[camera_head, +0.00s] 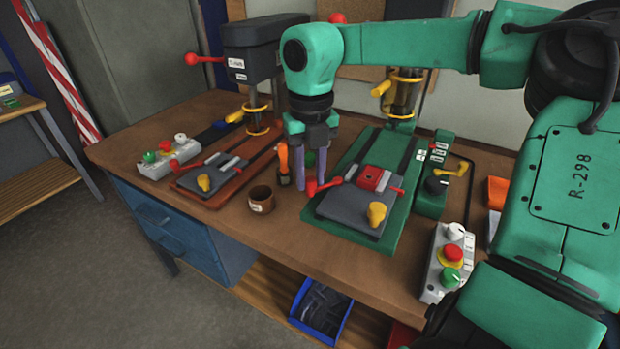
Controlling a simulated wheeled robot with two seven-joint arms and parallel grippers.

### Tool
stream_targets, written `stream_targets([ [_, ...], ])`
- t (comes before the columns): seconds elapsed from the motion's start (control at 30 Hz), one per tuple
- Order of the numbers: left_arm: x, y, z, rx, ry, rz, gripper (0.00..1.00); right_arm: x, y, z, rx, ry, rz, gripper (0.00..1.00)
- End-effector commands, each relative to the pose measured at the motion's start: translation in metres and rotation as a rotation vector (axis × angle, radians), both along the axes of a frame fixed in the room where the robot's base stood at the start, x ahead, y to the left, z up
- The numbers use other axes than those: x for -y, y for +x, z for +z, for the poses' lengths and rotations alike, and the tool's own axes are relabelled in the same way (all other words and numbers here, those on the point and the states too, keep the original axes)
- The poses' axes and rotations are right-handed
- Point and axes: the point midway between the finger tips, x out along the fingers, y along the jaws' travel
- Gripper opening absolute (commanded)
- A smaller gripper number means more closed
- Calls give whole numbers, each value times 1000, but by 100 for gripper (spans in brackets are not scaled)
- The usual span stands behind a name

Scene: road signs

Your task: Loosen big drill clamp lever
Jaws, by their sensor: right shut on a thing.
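A green drill stand (322,218) on the right of the bench carries a grey clamp plate (345,212) with a red block (370,178) and a yellow knob (376,213). A red clamp lever (327,185) sticks out at the plate's left, its round end low between my fingers. My right gripper (311,187) points down there, its purple fingers shut on the red lever's end. The fingers partly hide the lever. My own arm hides much of this drill's upper part. My left gripper is not in view.
A second drill (250,62) with a brown base (215,195) stands at left. A brown cup (261,199) and an orange-handled tool (283,158) are just left of my gripper. Button boxes (168,157) (443,268) sit at both sides. A blue bin (320,310) is below.

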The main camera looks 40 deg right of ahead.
Motion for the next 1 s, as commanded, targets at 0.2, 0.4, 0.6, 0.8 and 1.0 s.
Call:
stream_targets([
  [0.2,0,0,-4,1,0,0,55,0,-1,-1,-5,1,-59,0],
  [0.4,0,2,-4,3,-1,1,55,0,-1,0,-4,1,-71,0],
  [0.6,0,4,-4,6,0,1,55,0,0,0,-3,1,-70,0],
  [0.8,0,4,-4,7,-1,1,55,0,0,0,-2,1,-69,62],
  [1.0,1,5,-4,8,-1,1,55,0,0,0,-3,0,-68,62],
])
